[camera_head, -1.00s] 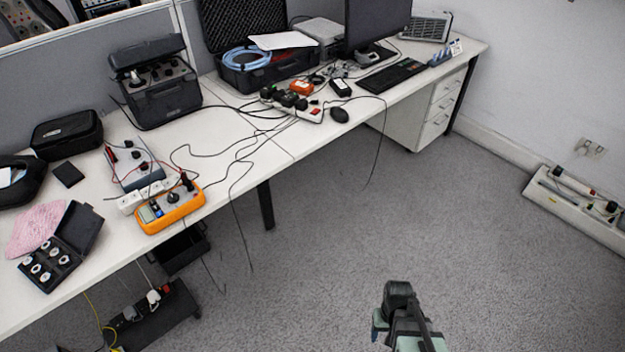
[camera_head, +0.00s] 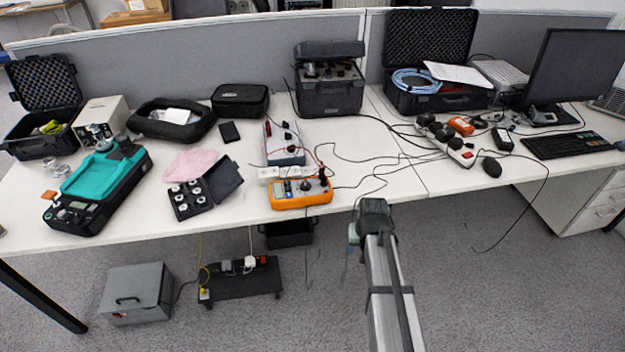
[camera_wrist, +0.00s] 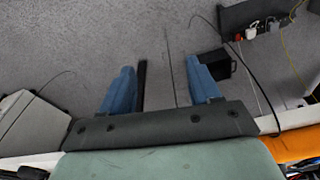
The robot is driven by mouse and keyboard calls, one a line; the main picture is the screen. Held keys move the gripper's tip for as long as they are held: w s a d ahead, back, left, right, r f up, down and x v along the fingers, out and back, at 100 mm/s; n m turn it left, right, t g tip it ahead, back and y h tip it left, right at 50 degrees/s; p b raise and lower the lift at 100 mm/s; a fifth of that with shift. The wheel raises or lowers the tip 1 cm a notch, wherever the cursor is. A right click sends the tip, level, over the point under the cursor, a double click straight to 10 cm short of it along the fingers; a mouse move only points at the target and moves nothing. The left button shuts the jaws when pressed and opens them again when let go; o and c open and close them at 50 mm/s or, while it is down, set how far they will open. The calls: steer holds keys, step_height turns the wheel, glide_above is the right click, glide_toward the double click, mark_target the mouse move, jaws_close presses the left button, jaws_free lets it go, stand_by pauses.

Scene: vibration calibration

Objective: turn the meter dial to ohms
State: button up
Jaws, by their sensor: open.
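The orange multimeter (camera_head: 300,193) lies near the front edge of the white desk in the head view. Its dark round dial (camera_head: 305,186) is on its face; the pointer setting is too small to read. Part of an orange thing, likely the meter, shows at the lower right of the wrist view (camera_wrist: 298,146). My gripper's blue fingers (camera_wrist: 161,92) are apart with nothing between them, over the grey floor. In the head view my arm reaches up toward the desk's front edge, right of the meter, and hides the fingers.
A grey-blue instrument (camera_head: 284,145) and a white power strip (camera_head: 283,173) sit behind the meter. Black and red leads (camera_head: 350,160) trail right. A black case of plugs (camera_head: 190,205) lies left. A teal-black device (camera_head: 100,185) stands further left.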

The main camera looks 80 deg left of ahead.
steer(key=s+a+r+n+y, duration=0.1)
steer(key=s+a+r+n, duration=0.3)
steer(key=s+a+r, duration=1.05)
step_height(320, 180, up, 9)
steer(key=n+h, duration=0.3)
steer(key=n, duration=1.1)
glide_above(306, 182)
step_height(306, 182, down, 14)
steer(key=shift+f, duration=0.1)
steer(key=c, duration=1)
